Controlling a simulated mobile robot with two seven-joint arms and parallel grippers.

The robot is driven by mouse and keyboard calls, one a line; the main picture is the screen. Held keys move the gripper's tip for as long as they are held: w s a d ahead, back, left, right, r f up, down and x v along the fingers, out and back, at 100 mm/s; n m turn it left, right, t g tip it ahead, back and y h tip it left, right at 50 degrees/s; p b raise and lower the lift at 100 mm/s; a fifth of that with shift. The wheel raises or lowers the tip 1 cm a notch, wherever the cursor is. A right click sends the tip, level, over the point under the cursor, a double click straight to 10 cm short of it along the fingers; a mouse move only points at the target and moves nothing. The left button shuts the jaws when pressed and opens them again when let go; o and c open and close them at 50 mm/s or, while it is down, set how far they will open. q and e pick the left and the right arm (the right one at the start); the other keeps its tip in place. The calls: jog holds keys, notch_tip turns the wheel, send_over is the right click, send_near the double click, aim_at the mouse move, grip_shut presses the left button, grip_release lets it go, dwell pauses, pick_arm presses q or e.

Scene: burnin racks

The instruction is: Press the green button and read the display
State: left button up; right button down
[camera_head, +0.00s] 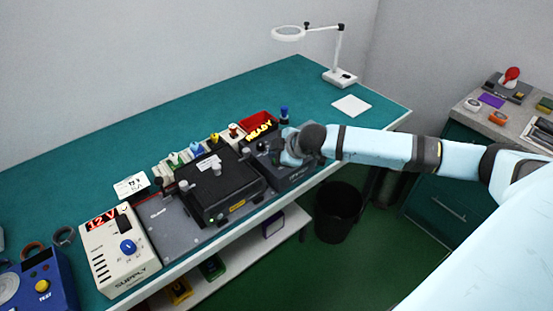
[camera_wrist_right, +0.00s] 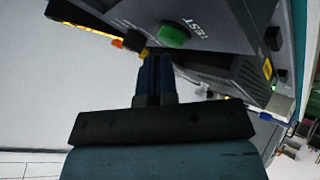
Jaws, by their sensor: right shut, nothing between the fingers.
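The green button (camera_wrist_right: 174,34) shows in the right wrist view on a dark grey tester (camera_wrist_right: 225,25), next to the word TEST. My right gripper (camera_wrist_right: 156,60) is shut and empty, its fingertips close to the button. I cannot tell whether they touch it. In the head view my right gripper (camera_head: 291,150) is over the tester, and the arm hides the button there. In the wrist view only an orange edge of the display (camera_wrist_right: 85,20) shows. My left gripper is not in view.
A black fixture (camera_head: 222,187) stands left of the tester. A white supply box (camera_head: 115,255) shows 12 V, and a blue box (camera_head: 40,285) has a yellow TEST button. A lamp (camera_head: 340,75) stands behind. A black bin (camera_head: 338,210) is on the floor.

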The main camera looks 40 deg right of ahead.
jog(key=shift+f, duration=0.45)
dwell(0.6)
jog(key=shift+r+p, duration=0.85)
jog(key=shift+p, duration=0.25)
jog(key=shift+r, duration=0.1)
jog(key=shift+r+p, duration=0.65)
jog(key=shift+p, duration=0.15)
notch_tip(320, 180, up, 4)
jog(key=p, duration=0.4)
jog(key=shift+f, duration=0.25)
